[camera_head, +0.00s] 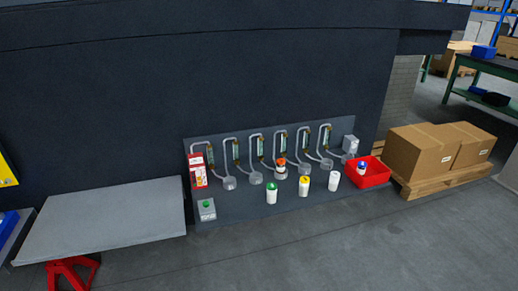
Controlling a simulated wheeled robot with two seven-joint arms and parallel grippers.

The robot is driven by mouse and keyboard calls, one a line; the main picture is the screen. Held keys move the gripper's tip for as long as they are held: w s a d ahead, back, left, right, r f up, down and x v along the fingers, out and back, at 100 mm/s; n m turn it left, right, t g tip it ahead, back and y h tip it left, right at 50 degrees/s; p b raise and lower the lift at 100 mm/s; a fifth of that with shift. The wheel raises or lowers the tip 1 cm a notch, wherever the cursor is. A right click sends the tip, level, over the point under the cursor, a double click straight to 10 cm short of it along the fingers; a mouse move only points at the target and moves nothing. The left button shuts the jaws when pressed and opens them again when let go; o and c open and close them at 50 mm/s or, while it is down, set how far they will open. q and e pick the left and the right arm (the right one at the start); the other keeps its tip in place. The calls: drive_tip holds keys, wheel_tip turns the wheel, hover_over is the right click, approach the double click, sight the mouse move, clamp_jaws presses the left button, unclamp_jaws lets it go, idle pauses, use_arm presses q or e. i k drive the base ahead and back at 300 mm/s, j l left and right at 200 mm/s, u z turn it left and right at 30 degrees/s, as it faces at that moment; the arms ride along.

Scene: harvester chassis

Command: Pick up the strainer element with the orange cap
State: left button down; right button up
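The strainer element with the orange cap (281,168) stands upright at the chassis panel, in the row of clear bowls below the curved pipes. Its white body shows below the cap; I cannot tell whether it sits in a bowl or just in front of one. Other elements stand in front: one with a green cap (271,193), one with a yellow cap (304,186) and a white one (334,180). Another with a blue cap (362,168) is in the red bin (374,178). Neither of my grippers is in view.
A grey panel (262,145) carries several curved pipes. A grey box with a green button (206,209) and a red-and-white box (197,171) are at its left. A grey table (105,218) stands left, cardboard boxes (418,152) on a pallet right. The front floor is clear.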

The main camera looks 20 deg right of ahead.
sight(281, 163)
drive_tip(key=l+u, duration=0.8)
drive_tip(key=u, duration=0.15)
drive_tip(key=k+l+u, duration=0.15)
drive_tip(key=l+u, duration=0.3)
drive_tip(key=j, duration=0.1)
